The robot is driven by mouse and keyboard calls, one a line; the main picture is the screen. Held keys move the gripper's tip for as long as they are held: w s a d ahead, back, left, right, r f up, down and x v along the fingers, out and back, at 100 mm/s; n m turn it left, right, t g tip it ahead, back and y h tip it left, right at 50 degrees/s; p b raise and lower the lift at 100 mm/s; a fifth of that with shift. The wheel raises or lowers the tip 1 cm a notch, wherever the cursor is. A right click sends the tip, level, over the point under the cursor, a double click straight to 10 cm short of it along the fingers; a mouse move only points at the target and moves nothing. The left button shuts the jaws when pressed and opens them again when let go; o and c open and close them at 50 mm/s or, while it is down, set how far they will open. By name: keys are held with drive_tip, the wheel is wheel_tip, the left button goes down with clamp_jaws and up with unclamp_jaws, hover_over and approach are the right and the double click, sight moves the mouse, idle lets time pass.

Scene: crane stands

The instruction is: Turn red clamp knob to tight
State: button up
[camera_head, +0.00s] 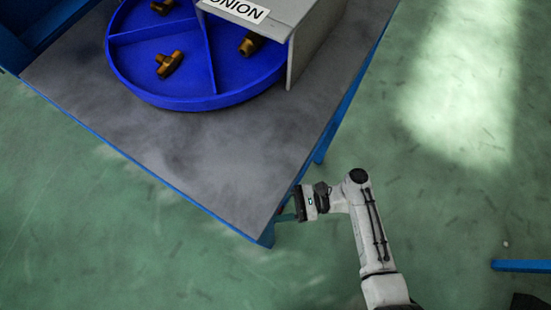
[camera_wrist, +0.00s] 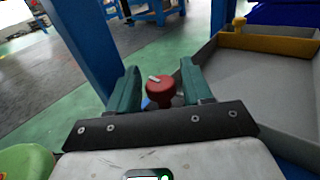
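The red clamp knob (camera_wrist: 160,91) shows in the wrist view as a round red cap with a white pointer mark on top. The mark points to the left and slightly away. My gripper (camera_wrist: 159,70) is open, with one green finger left of the knob and one right of it. Gaps show between the fingers and the knob; how far ahead the knob sits is hard to tell. In the head view my gripper (camera_head: 286,215) is at the table's near corner. The knob cannot be seen there.
The grey table (camera_head: 235,160) has blue edges and legs. On it are a blue round divided tray (camera_head: 180,103) with brass fittings and a grey labelled cover (camera_head: 318,35). The wrist view shows a grey tray (camera_wrist: 250,85) right and a green round object (camera_wrist: 25,163) lower left. Floor right is mostly open.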

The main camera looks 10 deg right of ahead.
drive_tip(key=c, duration=0.8)
drive_tip(key=shift+o, duration=0.2)
drive_tip(key=shift+r+m+t+p, duration=0.15)
drive_tip(key=shift+m+t+p, duration=0.15)
drive_tip(key=shift+t+p, duration=0.2)
drive_tip(key=shift+r+m+t+p, duration=0.1)
drive_tip(key=shift+m+t+p, duration=0.4)
drive_tip(key=shift+t+p, duration=0.3)
drive_tip(key=m+t+h+p, duration=0.1)
drive_tip(key=m+t+p, duration=0.1)
drive_tip(key=t, duration=0.1)
drive_tip(key=shift+s+t, duration=0.1)
drive_tip(key=shift+t, duration=0.2)
drive_tip(key=m+t+h, duration=0.1)
drive_tip(key=m+t+p, duration=0.1)
drive_tip(key=t, duration=0.1)
drive_tip(key=m+t+h, duration=0.1)
drive_tip(key=m+t, duration=0.1)
drive_tip(key=shift+f+h, duration=0.25)
drive_tip(key=shift+h, duration=0.05)
drive_tip(key=shift+m+t+h, duration=1.4)
drive_tip(key=shift+t+h, duration=0.1)
drive_tip(key=shift+t, duration=0.1)
drive_tip(key=shift+h, duration=0.3)
